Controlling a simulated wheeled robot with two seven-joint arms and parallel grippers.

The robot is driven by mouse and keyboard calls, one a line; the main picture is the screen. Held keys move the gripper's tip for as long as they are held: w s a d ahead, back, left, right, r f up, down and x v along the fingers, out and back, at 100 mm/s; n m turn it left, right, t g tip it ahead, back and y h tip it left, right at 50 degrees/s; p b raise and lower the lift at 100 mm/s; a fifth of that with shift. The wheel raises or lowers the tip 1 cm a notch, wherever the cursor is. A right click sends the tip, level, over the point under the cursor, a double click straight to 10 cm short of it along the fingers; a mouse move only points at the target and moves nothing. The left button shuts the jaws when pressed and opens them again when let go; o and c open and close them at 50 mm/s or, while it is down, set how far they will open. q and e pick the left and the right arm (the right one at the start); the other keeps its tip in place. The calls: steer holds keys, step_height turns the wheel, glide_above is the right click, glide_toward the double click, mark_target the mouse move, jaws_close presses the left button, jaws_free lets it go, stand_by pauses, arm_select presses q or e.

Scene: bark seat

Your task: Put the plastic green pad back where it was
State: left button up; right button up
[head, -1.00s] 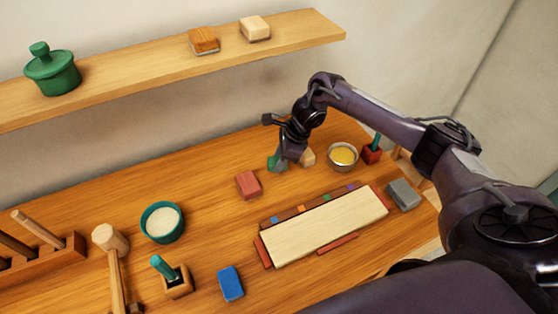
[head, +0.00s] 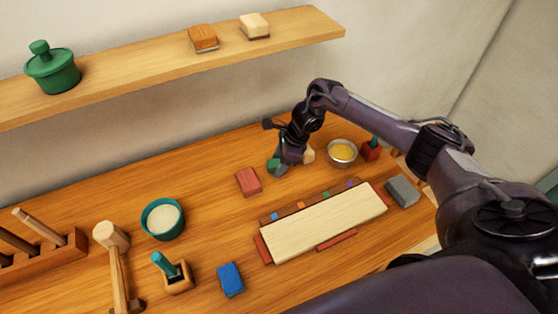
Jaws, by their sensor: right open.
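The green pad (head: 272,165) lies on the wooden table behind the light board, mostly hidden by my right gripper. My right gripper (head: 284,168) is open and low over the table, with its fingers at the green pad. I cannot tell whether the fingers touch it. A beige block (head: 308,155) stands just right of the gripper. My left gripper is not in view.
A red block (head: 248,181) lies left of the gripper, and a bowl of yellow stuff (head: 342,152) stands right. The light board (head: 325,222) lies in front. A shelf (head: 130,72) runs behind.

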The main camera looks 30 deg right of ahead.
steer(key=shift+r, duration=0.1)
steer(key=b+v, duration=0.3)
steer(key=v, duration=0.9)
steer(key=shift+a, duration=0.1)
